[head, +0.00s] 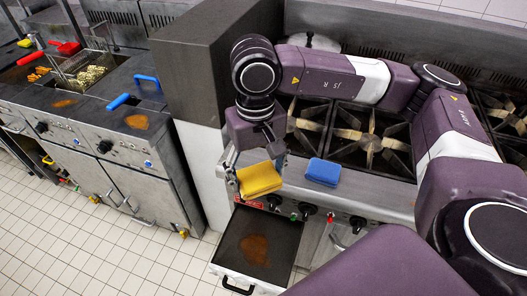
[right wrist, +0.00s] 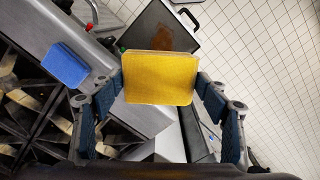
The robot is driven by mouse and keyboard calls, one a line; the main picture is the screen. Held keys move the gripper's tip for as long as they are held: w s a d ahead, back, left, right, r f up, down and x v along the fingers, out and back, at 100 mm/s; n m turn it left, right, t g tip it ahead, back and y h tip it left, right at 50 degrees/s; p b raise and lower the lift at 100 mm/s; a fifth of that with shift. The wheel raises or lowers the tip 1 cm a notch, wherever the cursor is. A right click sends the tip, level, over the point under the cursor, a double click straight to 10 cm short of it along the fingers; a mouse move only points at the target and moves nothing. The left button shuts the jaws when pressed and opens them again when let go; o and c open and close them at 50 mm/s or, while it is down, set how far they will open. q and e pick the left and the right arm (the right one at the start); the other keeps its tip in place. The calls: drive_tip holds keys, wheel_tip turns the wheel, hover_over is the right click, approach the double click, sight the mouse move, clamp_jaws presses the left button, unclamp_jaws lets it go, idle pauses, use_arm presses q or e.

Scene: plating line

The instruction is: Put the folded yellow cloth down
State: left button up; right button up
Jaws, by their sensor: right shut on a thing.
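The folded yellow cloth (head: 259,180) is a thick yellow pad near the front left corner of the stove. My right gripper (head: 262,162) is shut on it, pointing down, and holds it near the stove's front ledge. In the right wrist view the yellow cloth (right wrist: 159,78) sits between the two fingers of the right gripper (right wrist: 160,90). I cannot tell whether its underside touches anything. My left gripper is in no view.
A folded blue cloth (head: 323,171) lies on the stove's front ledge, right of the yellow one. A dark tray (head: 283,226) with a brown stain sits below and in front. The burner grates (head: 370,137) lie behind. Fryers (head: 100,110) stand left, past a grey block.

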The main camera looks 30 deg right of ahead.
drive_tip(key=w+d+r+m, duration=0.8)
drive_tip(key=w+d, duration=0.3)
drive_tip(key=f, duration=0.5)
drive_tip(key=f+p, duration=0.1)
drive_tip(key=f, duration=0.4)
drive_tip(key=f+p, duration=0.1)
drive_tip(key=f, duration=0.4)
drive_tip(key=shift+w+d+f, duration=0.25)
drive_tip(key=shift+d+f, duration=0.05)
drive_tip(key=shift+d, duration=0.05)
wheel_tip(320, 180, down, 4)
drive_tip(key=shift+f+p, duration=0.1)
drive_tip(key=shift+p, duration=0.75)
drive_tip(key=shift+f, duration=0.15)
